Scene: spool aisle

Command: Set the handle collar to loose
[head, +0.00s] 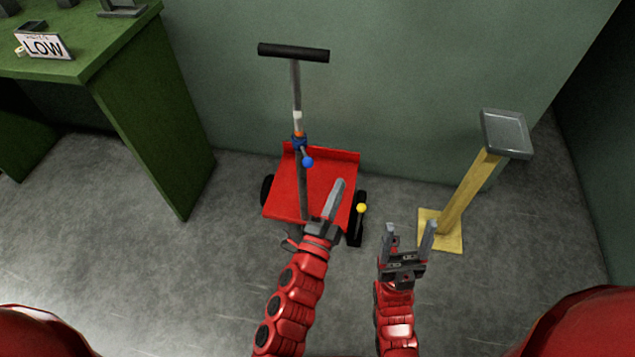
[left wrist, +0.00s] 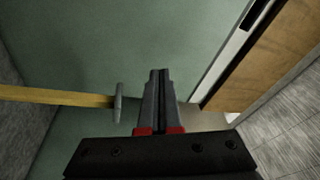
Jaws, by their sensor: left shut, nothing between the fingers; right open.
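The handle collar (head: 299,142) is a blue ring with an orange band above it on the upright handle post of a red cart. A blue-knobbed lever (head: 308,162) sticks out from the collar, toward the lower right. The black T-shaped grip (head: 293,52) tops the post. My left gripper (head: 338,184) is shut and empty, in front of the red cart bed (head: 284,195) and below the collar, apart from it in the picture. Its closed fingers show in the left wrist view (left wrist: 157,75). My right gripper (head: 411,228) is open and empty, right of the cart.
A yellow-knobbed lever (head: 361,208) stands at the cart's right side. A yellow post stand with a grey tray (head: 507,133) is at the right. A green table (head: 120,50) with a LOW sign (head: 44,45) is at the left. A wall is behind the cart.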

